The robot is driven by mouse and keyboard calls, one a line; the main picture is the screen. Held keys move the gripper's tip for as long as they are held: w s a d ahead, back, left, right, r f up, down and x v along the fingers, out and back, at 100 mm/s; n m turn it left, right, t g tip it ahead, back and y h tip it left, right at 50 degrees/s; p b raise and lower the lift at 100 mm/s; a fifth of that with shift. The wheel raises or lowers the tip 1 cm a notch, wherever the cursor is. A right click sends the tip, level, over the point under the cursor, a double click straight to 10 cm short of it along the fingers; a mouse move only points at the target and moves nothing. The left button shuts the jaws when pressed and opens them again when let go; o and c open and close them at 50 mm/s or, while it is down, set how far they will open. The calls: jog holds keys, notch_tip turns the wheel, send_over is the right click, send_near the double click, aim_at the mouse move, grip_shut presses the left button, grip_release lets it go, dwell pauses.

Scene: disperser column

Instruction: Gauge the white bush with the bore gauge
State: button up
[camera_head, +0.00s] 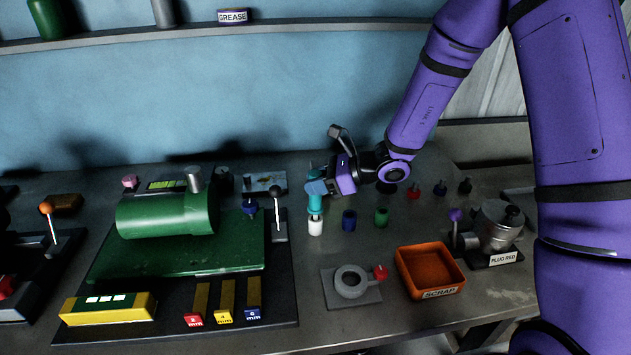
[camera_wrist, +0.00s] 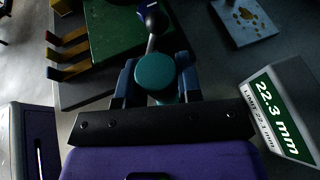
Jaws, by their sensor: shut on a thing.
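The white bush (camera_head: 316,227) stands upright on the bench. The teal bore gauge (camera_head: 315,205) is upright directly above it, its lower end meeting the bush's top; how deep it sits inside I cannot tell. My gripper (camera_head: 317,188) is shut on the gauge's upper part. In the wrist view the gauge's round teal top (camera_wrist: 155,74) sits between the fingers, and the bush is hidden. A display (camera_wrist: 275,112) beside my gripper reads 22.3 mm, with LIMIT 22.1 mm under it.
A blue bush (camera_head: 349,220) and a green bush (camera_head: 381,217) stand right of the white one. An orange SCRAP tray (camera_head: 430,270) and a grey ring-shaped fixture (camera_head: 351,283) are in front. A green machine (camera_head: 168,214) and an upright lever (camera_head: 277,205) stand left.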

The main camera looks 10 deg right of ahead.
jog(key=shift+r, duration=0.15)
jog(key=shift+r, duration=2.35)
